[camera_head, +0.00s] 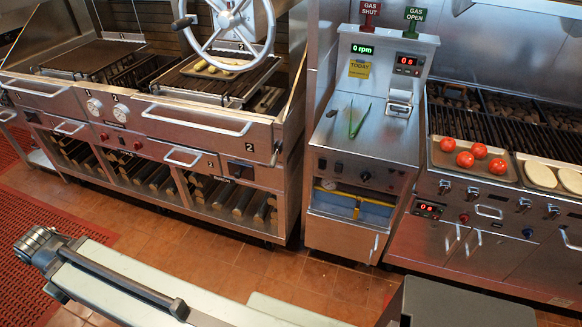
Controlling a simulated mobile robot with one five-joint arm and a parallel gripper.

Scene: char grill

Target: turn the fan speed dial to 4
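A steel cabinet (365,135) stands in the middle, with a green display (362,49) reading "0 rpm" on its upright back panel. Its front face carries a dark round knob (365,176) at the right and smaller controls (330,166) to the left. I cannot read any numbers around the knob, so I cannot tell which control is the fan speed dial or where it points. A pale arm link of mine (140,280) crosses the lower left, well apart from the cabinet. My gripper's fingers do not show.
A grill with a large handwheel (229,22) stands left, and another with tomatoes (465,160) on a tray stands right. Green tongs (360,120) lie on the cabinet top. A dark grey box shape (455,303) fills the lower right. Tiled floor (290,272) is open before the cabinet.

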